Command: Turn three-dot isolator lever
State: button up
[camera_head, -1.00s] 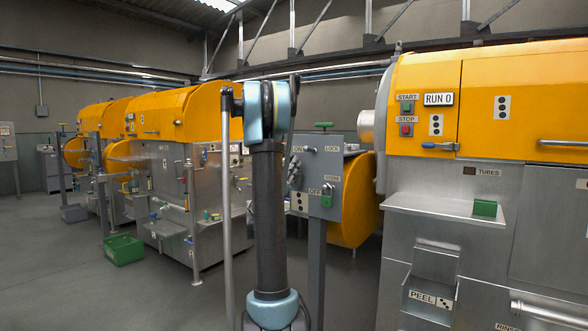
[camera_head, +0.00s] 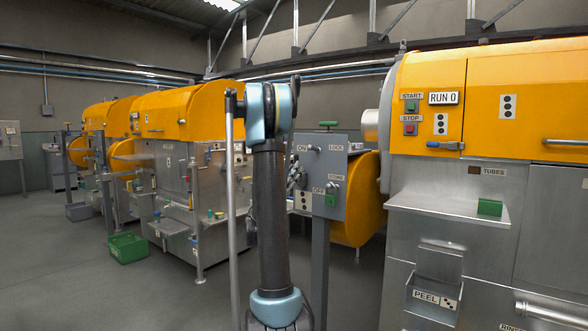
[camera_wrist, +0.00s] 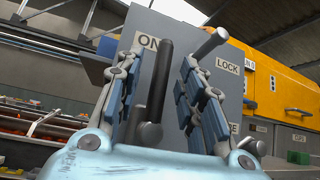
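The grey isolator panel (camera_head: 336,163) stands on a post in the middle of the head view, with ON, OFF, LOCK and STORE labels and a three-dot plate (camera_head: 303,200). In the wrist view, the panel (camera_wrist: 180,30) fills the upper middle. The isolator lever (camera_wrist: 162,78) shows there as a dark bar, slanting up toward the ON label. My gripper (camera_wrist: 157,70) is open, with one finger on each side of the lever and gaps visible. In the head view, my gripper (camera_head: 297,176) is mostly hidden behind my arm, and the lever cannot be made out.
A metal peg (camera_head: 315,149) projects near LOCK, right of my gripper in the wrist view (camera_wrist: 212,44). A green item (camera_head: 331,197) hangs below STORE. The yellow extractor (camera_head: 430,100) stands close on the right. A green crate (camera_head: 128,248) sits on the floor at left.

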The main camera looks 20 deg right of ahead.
jog(key=v, duration=0.9)
jog(key=shift+t, duration=0.3)
jog(key=shift+f, duration=0.1)
jog(key=s+d+f+m+g+y, duration=0.3)
jog(key=s+d+m+g+y, duration=0.25)
jog(key=s+m, duration=0.2)
jog(key=s+f+m+g+y, duration=0.1)
jog(key=s+f+m+y, duration=0.5)
jog(key=s+f, duration=0.15)
jog(key=s+a+f+m+y, duration=0.3)
jog(key=s+a+f+y, duration=0.1)
jog(key=a, duration=0.3)
jog(key=s+a+f+m+g+y, duration=0.1)
jog(key=s+a+f+m+y, duration=0.2)
jog(key=s+a+f+y, duration=0.2)
jog(key=s+a+f+m+y, duration=0.3)
jog(key=s+a+f, duration=0.3)
jog(key=a, duration=0.5)
jog(key=shift+s+a+f+y, duration=0.2)
jog(key=shift+s+f+y, duration=0.05)
jog(key=shift+s+y, duration=0.7)
jog(key=shift+s+g, duration=0.1)
jog(key=shift+g, duration=0.15)
